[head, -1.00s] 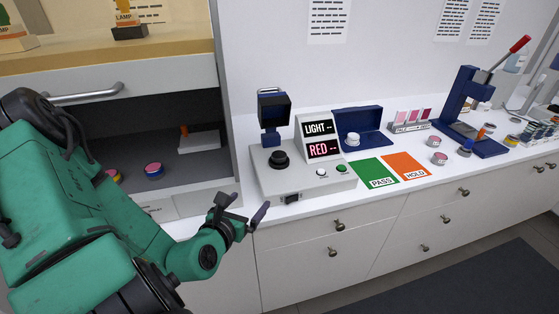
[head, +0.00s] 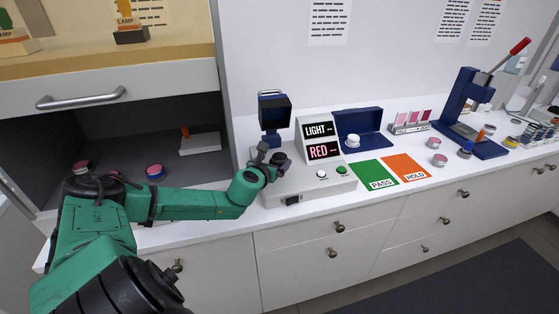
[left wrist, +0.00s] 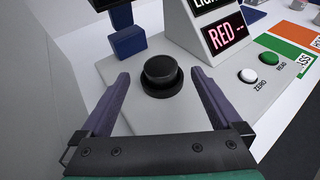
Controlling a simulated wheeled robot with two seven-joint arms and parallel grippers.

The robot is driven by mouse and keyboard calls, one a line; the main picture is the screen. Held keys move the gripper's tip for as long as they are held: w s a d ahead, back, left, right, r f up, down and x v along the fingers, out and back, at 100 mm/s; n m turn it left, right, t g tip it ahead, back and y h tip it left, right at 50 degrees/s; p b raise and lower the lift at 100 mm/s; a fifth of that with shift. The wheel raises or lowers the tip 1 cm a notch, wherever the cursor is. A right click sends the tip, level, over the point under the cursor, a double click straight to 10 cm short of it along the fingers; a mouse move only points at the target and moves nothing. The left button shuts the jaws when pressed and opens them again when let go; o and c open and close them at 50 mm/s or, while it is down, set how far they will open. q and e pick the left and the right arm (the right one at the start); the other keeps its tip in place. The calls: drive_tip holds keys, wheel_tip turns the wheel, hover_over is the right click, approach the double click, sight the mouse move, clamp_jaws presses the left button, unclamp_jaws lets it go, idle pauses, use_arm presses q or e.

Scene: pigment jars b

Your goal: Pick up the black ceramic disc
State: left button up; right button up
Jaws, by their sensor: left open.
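The black ceramic disc (left wrist: 160,70) sits on top of a black round port on the light grey instrument (left wrist: 125,68), in the left wrist view. In the head view a sliver of black (head: 279,158) shows beside my gripper, which partly hides it. My left gripper (left wrist: 160,78) is open and empty, its two fingers pointing toward the disc with one on either side in the picture. The fingers look apart from the disc; the exact height gap cannot be told. My right gripper is not in view.
The instrument has a dark blue post (head: 273,115) behind the disc and a LIGHT/RED display (head: 321,137) to the right. White and green buttons (head: 341,170) are at its front. Green PASS (head: 372,173) and orange HOLD (head: 406,166) mats lie right. An open blue case (head: 374,122) stands behind.

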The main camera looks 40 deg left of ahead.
sight(280, 157)
use_arm(q)
drive_tip(key=x, duration=0.3)
drive_tip(key=shift+w+a+f, duration=0.1)
drive_tip(key=shift+w+f, duration=0.15)
drive_tip(key=shift+w, duration=0.1)
drive_tip(key=shift+s+r, duration=0.1)
drive_tip(key=shift+s, duration=0.05)
drive_tip(key=c, duration=0.6)
clamp_jaws()
